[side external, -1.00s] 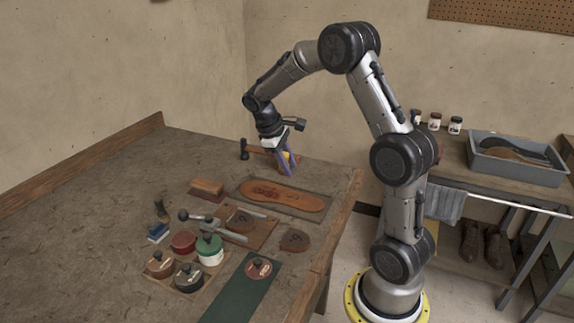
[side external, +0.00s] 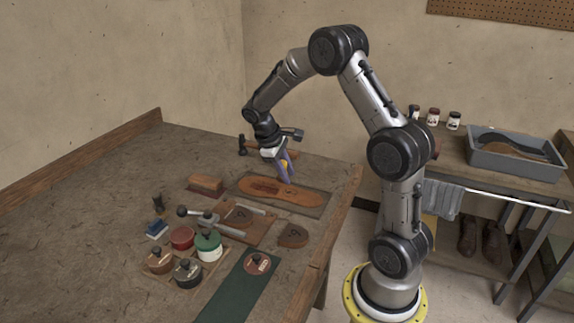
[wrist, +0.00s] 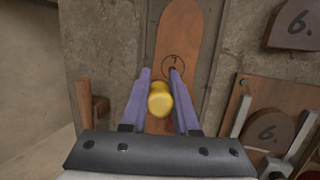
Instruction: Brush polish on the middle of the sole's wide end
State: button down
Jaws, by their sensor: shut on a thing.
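My gripper (side external: 286,177) has purple fingers and is shut on a small tool with a rounded yellow end, likely the brush (wrist: 159,100). In the wrist view the yellow end sits between the fingers (wrist: 160,85); the tool's lower part is hidden. The sole (side external: 308,198) is long and orange-brown and lies flat in a dark recess in the bench. In the side view my gripper is over the sole, and I cannot tell whether the tool touches it. The wrist view shows the sole (wrist: 186,28) with a circled mark beyond the fingertips.
Several tins, one red (side external: 182,237) and one green-lidded (side external: 208,243), stand at the front left. A clamp fixture (side external: 259,231), a loose heel piece (side external: 293,236) and a green mat (side external: 238,287) lie nearer the camera. A wooden block (side external: 206,185) sits left; a hammer (side external: 242,145) lies behind.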

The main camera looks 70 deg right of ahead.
jog(key=shift+f, duration=0.85)
jog(key=shift+w+f, duration=0.35)
jog(key=shift+f, duration=0.4)
jog(key=shift+w, duration=4.6)
jog(key=shift+s, duration=4.65)
jog(key=shift+s+r, duration=0.15)
jog(key=shift+r, duration=0.45)
jog(key=shift+s+r, duration=0.15)
jog(key=shift+r, duration=3.3)
